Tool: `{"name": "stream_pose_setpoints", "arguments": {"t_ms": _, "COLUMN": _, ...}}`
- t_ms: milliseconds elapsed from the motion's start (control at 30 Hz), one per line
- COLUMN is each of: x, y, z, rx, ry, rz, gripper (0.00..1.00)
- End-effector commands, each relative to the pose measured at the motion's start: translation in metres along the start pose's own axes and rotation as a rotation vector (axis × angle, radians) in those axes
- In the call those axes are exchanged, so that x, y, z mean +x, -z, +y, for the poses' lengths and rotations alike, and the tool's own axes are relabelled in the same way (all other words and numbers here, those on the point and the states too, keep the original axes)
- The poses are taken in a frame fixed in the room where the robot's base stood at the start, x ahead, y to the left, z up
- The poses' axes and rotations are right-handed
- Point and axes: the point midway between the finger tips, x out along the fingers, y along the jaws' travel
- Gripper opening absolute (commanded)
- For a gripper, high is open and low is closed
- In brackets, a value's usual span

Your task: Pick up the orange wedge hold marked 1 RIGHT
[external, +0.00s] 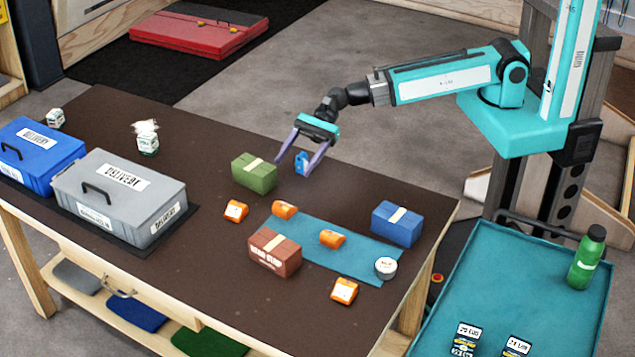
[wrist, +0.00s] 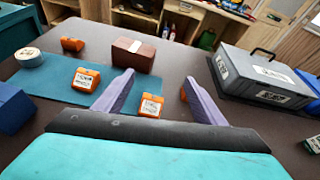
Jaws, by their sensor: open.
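Several orange wedge holds with white labels are on the table; the labels are too small to read, so I cannot tell which is 1 RIGHT. In the external view one (external: 236,211) lies left of the blue mat, one (external: 284,210) at its left end, one (external: 332,238) on it, one (external: 344,291) near the front edge. My gripper (external: 294,168) is open and empty above the table's back edge, beyond the holds. In the wrist view one hold (wrist: 151,106) shows between my fingers (wrist: 157,85), farther off; another (wrist: 86,79) is left of them.
A green block (external: 254,174) and a small blue item (external: 301,162) are near my gripper. A grey delivery box (external: 120,205) stands left.

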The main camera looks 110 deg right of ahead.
Motion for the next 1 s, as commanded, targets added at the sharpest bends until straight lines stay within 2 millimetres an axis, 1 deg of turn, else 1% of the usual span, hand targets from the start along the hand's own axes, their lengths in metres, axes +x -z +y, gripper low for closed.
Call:
{"name": "stream_pose_setpoints", "arguments": {"t_ms": 33, "x": -0.008, "y": 0.014, "z": 0.006, "rx": 0.028, "ry": 0.010, "rz": -0.002, "gripper": 0.64}}
{"name": "stream_pose_setpoints", "arguments": {"t_ms": 233, "x": -0.026, "y": 0.057, "z": 0.017, "rx": 0.103, "ry": 0.030, "rz": 0.010, "gripper": 0.64}}
{"name": "stream_pose_setpoints", "arguments": {"t_ms": 333, "x": -0.028, "y": 0.075, "z": 0.015, "rx": 0.123, "ry": 0.036, "rz": 0.023, "gripper": 0.64}}
{"name": "stream_pose_setpoints", "arguments": {"t_ms": 433, "x": -0.031, "y": 0.088, "z": 0.012, "rx": 0.137, "ry": 0.044, "rz": 0.031, "gripper": 0.64}}
{"name": "stream_pose_setpoints", "arguments": {"t_ms": 500, "x": -0.033, "y": 0.091, "z": 0.010, "rx": 0.140, "ry": 0.048, "rz": 0.033, "gripper": 0.64}}
{"name": "stream_pose_setpoints", "arguments": {"t_ms": 1000, "x": -0.031, "y": 0.092, "z": 0.009, "rx": 0.138, "ry": 0.049, "rz": 0.032, "gripper": 0.64}}
